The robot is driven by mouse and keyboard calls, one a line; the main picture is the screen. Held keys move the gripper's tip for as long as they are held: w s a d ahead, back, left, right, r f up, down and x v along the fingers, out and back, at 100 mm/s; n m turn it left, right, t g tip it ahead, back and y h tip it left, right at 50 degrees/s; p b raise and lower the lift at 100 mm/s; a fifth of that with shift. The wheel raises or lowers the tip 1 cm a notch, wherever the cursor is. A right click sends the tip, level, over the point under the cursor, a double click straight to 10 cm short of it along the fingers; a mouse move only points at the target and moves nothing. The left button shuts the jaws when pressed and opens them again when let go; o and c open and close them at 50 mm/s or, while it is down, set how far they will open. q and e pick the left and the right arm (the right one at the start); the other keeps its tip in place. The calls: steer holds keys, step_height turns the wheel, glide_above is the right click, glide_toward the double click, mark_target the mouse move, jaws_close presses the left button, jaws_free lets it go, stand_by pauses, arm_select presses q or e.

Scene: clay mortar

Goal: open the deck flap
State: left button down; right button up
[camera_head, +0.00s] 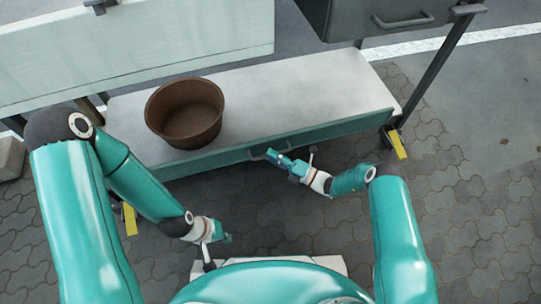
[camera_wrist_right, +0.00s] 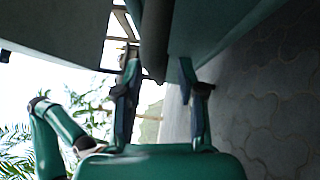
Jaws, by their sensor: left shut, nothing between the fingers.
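A low pale deck (camera_head: 300,85) with a teal front face (camera_head: 350,126) spans the middle of the head view. A dark bar handle (camera_head: 257,152) sits on that front face; which part is the flap I cannot tell for sure. My right gripper (camera_head: 274,156) is at this handle, and its arm hides part of it. In the right wrist view the fingers of my right gripper (camera_wrist_right: 158,68) are spread, with a dark bar (camera_wrist_right: 155,40) reaching between them; contact is unclear. My left gripper (camera_head: 228,238) is shut and empty, low over the paving, away from the deck.
A brown round pot (camera_head: 187,112) stands on the deck's left part. A pale upright panel (camera_head: 130,50) overhangs the back left. A dark grey box (camera_head: 385,18) with a handle hangs at top right. A yellow-marked post foot (camera_head: 397,144) stands right. Paving (camera_head: 465,185) at right is clear.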

steer(key=shift+w+a+r, duration=0.1)
steer(key=shift+w+a, duration=0.2)
steer(key=shift+a, duration=0.2)
jaws_close()
